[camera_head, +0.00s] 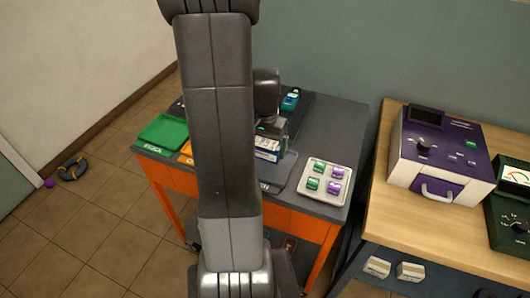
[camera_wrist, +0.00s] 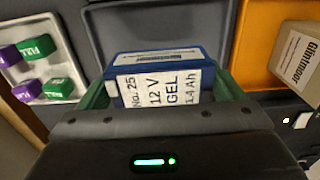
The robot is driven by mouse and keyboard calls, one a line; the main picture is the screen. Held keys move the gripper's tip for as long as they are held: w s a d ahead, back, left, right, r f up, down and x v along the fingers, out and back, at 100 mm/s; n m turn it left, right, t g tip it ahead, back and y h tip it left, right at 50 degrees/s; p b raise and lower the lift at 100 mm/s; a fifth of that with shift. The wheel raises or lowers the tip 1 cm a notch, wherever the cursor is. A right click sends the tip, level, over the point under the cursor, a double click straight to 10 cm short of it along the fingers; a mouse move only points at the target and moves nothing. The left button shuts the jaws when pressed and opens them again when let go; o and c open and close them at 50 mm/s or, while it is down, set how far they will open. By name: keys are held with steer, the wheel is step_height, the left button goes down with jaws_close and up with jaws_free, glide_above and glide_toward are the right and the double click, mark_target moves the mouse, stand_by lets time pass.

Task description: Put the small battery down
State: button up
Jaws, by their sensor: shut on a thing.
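The small battery (camera_wrist: 160,88) is a blue block with a white label reading No. 25, 12 V GEL, 1.4 Ah. My gripper (camera_wrist: 166,82) is shut on it, with a green finger at each side. In the head view the battery (camera_head: 267,149) shows beside my arm, at the edge of a grey tray (camera_head: 281,174) on the cart; my gripper there is mostly hidden by the arm. The grey tray (camera_wrist: 205,20) lies behind the battery in the wrist view. I cannot tell whether the battery touches it.
A white tray (camera_head: 312,194) with green and purple pieces sits right of the grey tray. An orange tray (camera_wrist: 259,55) holds a cardboard box (camera_wrist: 296,58). A green tray (camera_head: 162,132) lies left. A wooden bench (camera_head: 410,222) bears a purple-and-white device (camera_head: 437,158).

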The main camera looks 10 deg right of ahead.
mark_target(265, 153)
steer(key=shift+f, duration=1.5)
steer(key=shift+f, duration=0.1)
steer(key=shift+f, duration=0.15)
steer(key=o, duration=1.2)
step_height(265, 153, up, 12)
steer(key=shift+r, duration=0.25)
